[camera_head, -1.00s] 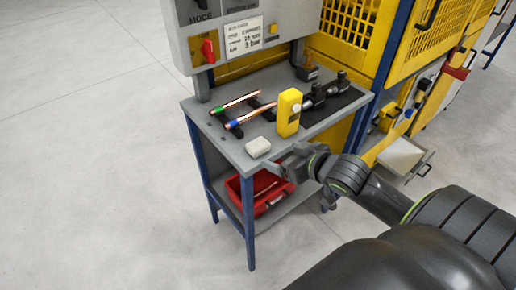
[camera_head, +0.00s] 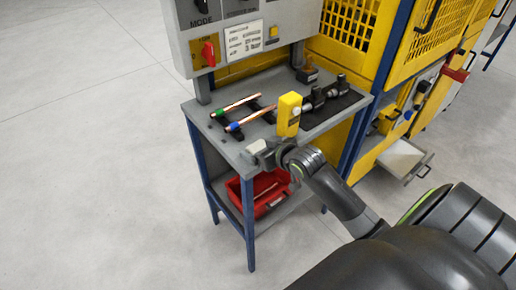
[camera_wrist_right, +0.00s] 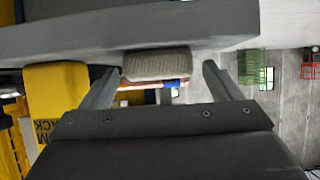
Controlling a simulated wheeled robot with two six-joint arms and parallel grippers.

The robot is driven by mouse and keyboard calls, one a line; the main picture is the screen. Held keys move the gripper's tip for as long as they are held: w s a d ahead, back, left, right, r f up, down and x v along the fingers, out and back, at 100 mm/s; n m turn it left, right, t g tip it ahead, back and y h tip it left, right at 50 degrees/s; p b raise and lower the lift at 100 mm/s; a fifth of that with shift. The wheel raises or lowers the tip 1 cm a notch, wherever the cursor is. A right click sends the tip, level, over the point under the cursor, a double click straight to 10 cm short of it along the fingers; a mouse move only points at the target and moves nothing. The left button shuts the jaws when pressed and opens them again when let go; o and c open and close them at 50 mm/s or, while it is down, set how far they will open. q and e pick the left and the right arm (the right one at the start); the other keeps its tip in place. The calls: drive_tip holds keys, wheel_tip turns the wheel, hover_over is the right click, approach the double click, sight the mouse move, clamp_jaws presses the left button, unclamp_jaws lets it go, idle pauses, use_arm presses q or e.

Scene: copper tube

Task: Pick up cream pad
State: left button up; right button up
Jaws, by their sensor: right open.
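The cream pad (camera_head: 256,146) lies at the front edge of the grey bench top, partly hidden behind my right gripper (camera_head: 264,157) in the head view. In the right wrist view the pad (camera_wrist_right: 157,63) shows as a pale, rough-textured block between the two spread fingers of my right gripper (camera_wrist_right: 160,82). The fingers are open, with a gap to the pad on either side. I cannot tell how far the fingertips reach along it. My left gripper is not in view.
A yellow block-like device (camera_head: 289,114) stands close right of the pad. Copper tubes (camera_head: 249,117) with green and blue ends lie behind it on black supports. A red bin (camera_head: 262,192) sits on the lower shelf. A control panel rises behind.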

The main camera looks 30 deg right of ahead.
drive_tip(key=shift+c, duration=0.5)
drive_tip(key=c, duration=1)
drive_tip(key=shift+o, duration=0.2)
drive_tip(key=shift+r, duration=0.1)
